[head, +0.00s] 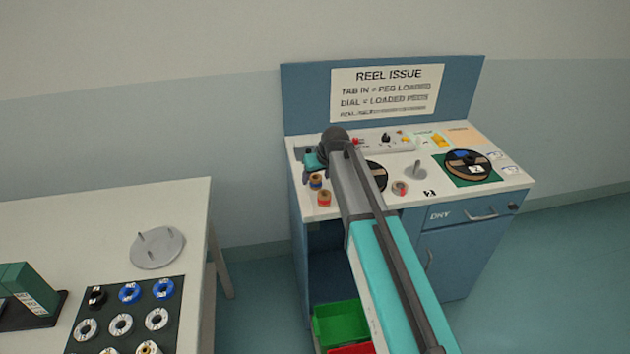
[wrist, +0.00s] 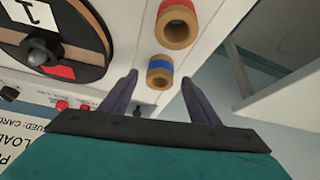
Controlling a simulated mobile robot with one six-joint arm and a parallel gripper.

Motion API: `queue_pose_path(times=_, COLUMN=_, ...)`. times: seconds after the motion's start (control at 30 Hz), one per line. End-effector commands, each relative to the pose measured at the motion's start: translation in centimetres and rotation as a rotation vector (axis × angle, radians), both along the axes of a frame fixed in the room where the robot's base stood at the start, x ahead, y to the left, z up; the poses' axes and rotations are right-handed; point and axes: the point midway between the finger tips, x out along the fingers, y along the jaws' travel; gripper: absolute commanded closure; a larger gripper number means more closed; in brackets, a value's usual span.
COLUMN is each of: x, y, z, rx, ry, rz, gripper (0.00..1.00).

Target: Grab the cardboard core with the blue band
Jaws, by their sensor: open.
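The cardboard core with the blue band (head: 316,181) stands at the left end of the station's white top. In the wrist view the blue-banded core (wrist: 160,73) appears between my two fingertips, with a gap on each side. My gripper (wrist: 159,77) is open and empty. In the head view my gripper (head: 312,167) is just behind the blue-banded core, partly hidden by my arm. I cannot tell whether the fingertips are down at its height. A core with a red band (head: 323,198) stands close in front of it; it also shows in the wrist view (wrist: 177,22).
A black reel (wrist: 55,35) with a grey knob lies beside the cores. The station top (head: 397,205) also holds a second reel (head: 467,163), a grey peg and a roll. The sign panel (head: 300,95) rises behind. A separate table (head: 60,225) with rolls stands left.

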Motion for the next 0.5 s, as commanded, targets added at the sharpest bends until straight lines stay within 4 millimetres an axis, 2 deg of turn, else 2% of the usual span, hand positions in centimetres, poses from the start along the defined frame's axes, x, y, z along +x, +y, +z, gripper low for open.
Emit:
queue_pose_path(times=0.2, x=1.0, y=0.4, z=-1.6, rx=0.0, ry=0.0, rz=0.0, gripper=0.44)
queue_pose_path(times=0.5, x=1.1, y=0.4, z=-2.1, rx=0.0, ry=-0.001, rz=0.0, gripper=0.44)
